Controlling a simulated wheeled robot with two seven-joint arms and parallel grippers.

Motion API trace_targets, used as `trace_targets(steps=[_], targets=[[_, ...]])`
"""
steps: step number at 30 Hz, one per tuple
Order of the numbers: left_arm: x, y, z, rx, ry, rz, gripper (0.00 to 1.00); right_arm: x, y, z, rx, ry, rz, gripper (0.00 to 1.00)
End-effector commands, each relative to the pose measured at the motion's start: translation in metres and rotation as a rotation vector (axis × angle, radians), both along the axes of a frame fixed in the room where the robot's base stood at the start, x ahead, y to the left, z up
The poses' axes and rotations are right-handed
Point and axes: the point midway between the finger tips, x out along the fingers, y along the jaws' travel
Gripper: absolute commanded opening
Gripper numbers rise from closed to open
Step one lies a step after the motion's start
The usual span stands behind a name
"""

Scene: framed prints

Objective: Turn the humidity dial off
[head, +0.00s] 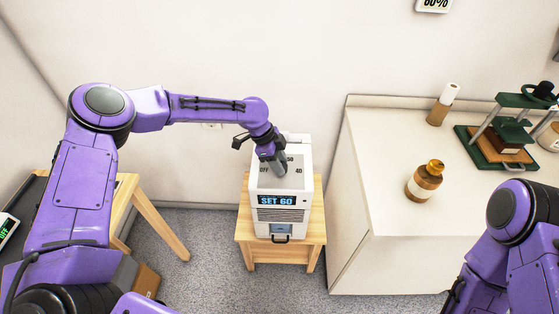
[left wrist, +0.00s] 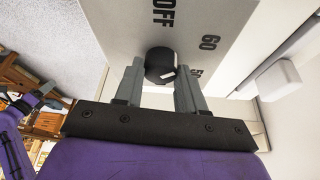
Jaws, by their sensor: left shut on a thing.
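The white humidifier (head: 284,180) stands on a small wooden stool, with OFF, 50 and 40 printed on its top face. Its display (head: 276,200) reads SET 60. My left gripper (head: 278,166) reaches down onto that face and hides the dial in the head view. In the left wrist view the dial (left wrist: 159,63) is a round black knob with a white mark, between the two fingers of my left gripper (left wrist: 160,82). The gripper is shut on it. OFF and 60 are printed nearby. My right arm shows at lower right, but its gripper is not clearly visible.
The wooden stool (head: 257,248) stands close to a white cabinet (head: 390,195) on its right. An amber bottle (head: 424,182), a cork-and-white bottle (head: 441,106) and a green press (head: 510,130) stand on the cabinet. A wall display (head: 434,4) reads 60%.

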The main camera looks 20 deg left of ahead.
Motion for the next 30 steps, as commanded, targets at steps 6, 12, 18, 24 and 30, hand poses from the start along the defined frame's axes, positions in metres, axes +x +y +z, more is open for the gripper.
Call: trace_targets(steps=[6,12,18,24,30], targets=[[-0.001,-0.001,0.005,0.001,-0.003,0.173,0.09,0.000,0.000,0.013,0.000,0.000,0.000,0.43],[-0.002,-0.001,0.005,0.001,-0.004,0.363,0.09,0.000,0.000,0.024,0.000,0.000,0.000,0.43],[-0.003,-0.002,0.004,0.001,-0.004,0.548,0.09,0.000,0.000,0.034,0.000,0.000,0.000,0.43],[-0.003,-0.002,0.003,0.000,-0.004,0.713,0.09,0.000,0.000,0.041,0.000,0.000,0.000,0.43],[-0.003,-0.003,0.003,-0.001,-0.005,0.835,0.09,0.000,0.000,0.046,0.000,0.000,0.000,0.43]])
